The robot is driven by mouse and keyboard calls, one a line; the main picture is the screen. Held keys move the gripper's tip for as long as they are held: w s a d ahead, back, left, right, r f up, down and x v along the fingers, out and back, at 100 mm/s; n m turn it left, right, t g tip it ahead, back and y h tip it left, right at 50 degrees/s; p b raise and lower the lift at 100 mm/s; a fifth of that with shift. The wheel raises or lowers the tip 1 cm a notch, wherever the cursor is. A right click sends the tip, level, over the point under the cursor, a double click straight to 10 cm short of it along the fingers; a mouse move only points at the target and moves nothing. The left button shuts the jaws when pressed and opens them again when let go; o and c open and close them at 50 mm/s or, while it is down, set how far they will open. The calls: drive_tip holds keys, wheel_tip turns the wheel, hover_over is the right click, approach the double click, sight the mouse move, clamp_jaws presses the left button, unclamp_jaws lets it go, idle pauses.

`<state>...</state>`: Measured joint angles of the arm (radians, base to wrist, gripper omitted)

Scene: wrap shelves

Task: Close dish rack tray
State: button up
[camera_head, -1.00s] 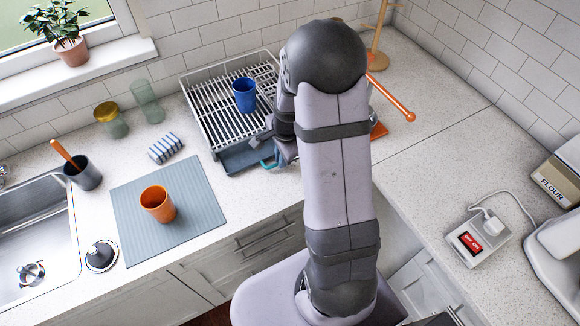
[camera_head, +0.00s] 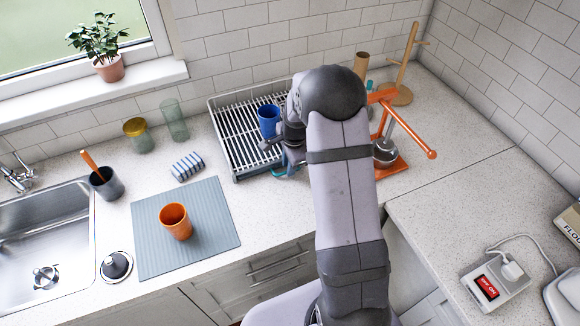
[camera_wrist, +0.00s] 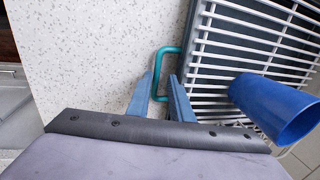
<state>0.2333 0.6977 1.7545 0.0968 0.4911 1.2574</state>
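The dish rack (camera_head: 236,166) stands against the back wall, with white slats over a dark grey tray. In the head view, little of the tray shows beyond the rack's front edge. Its dark edge (camera_wrist: 193,55) shows beside the slats in the wrist view. The teal tray handle (camera_wrist: 155,68) sticks out from that edge. My gripper (camera_wrist: 160,88) is at the handle, its two blue fingers apart with part of the handle between them. I cannot tell whether they touch it. In the head view my arm hides most of my gripper (camera_head: 287,158).
A blue cup (camera_head: 269,121) stands in the rack. An orange cup (camera_head: 175,221) stands on a grey mat (camera_head: 215,238) at front left. A striped sponge (camera_head: 187,166) lies left of the rack. An orange stand (camera_head: 392,168) is right of my arm.

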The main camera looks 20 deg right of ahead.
drive_tip(key=shift+o, duration=0.3)
drive_tip(key=shift+w, duration=0.1)
drive_tip(key=shift+r, duration=0.1)
drive_tip(key=b+v, duration=0.2)
drive_tip(key=v, duration=0.5)
drive_tip(key=shift+b, duration=0.3)
